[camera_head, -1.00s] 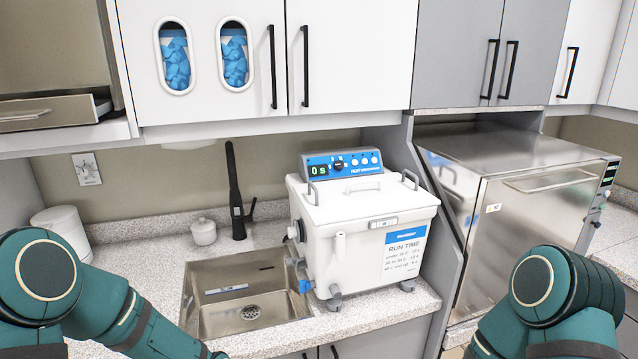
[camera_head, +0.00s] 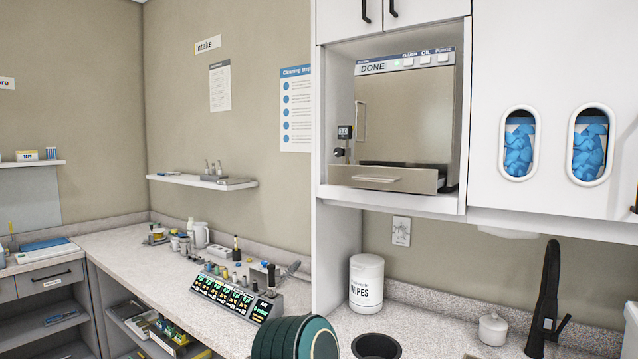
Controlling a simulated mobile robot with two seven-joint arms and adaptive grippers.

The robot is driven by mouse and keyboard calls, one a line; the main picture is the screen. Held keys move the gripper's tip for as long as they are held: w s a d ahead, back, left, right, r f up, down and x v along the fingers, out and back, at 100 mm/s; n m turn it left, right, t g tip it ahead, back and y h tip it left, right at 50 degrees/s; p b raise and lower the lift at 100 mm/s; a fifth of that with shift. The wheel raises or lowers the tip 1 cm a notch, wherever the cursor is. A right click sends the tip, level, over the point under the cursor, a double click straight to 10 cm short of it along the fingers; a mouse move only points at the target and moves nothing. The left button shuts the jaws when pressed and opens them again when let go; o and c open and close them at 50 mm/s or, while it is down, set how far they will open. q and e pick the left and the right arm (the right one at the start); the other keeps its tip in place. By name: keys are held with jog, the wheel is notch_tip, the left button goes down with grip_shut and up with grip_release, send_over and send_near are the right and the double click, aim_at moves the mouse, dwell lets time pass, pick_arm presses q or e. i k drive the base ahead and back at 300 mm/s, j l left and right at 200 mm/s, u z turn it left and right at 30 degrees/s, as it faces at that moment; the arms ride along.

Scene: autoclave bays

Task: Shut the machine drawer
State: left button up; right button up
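The machine (camera_head: 405,110) sits in a white cabinet niche right of the middle, with a panel reading DONE and a green light. Its drawer (camera_head: 385,178) at the bottom sticks out toward me, open, with a pale handle on its front. The drawer's inside is mostly hidden. Part of my teal arm shows at the bottom edge, below the machine and well apart from it. Neither gripper is in view.
Below the niche, a wipes tub (camera_head: 366,283) and a dark round bin opening (camera_head: 376,346) stand on the counter. A black tap (camera_head: 546,298) rises at the right. A control box (camera_head: 237,296) and small items crowd the left counter.

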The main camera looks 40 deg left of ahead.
aim_at(391, 175)
jog(key=u, duration=0.85)
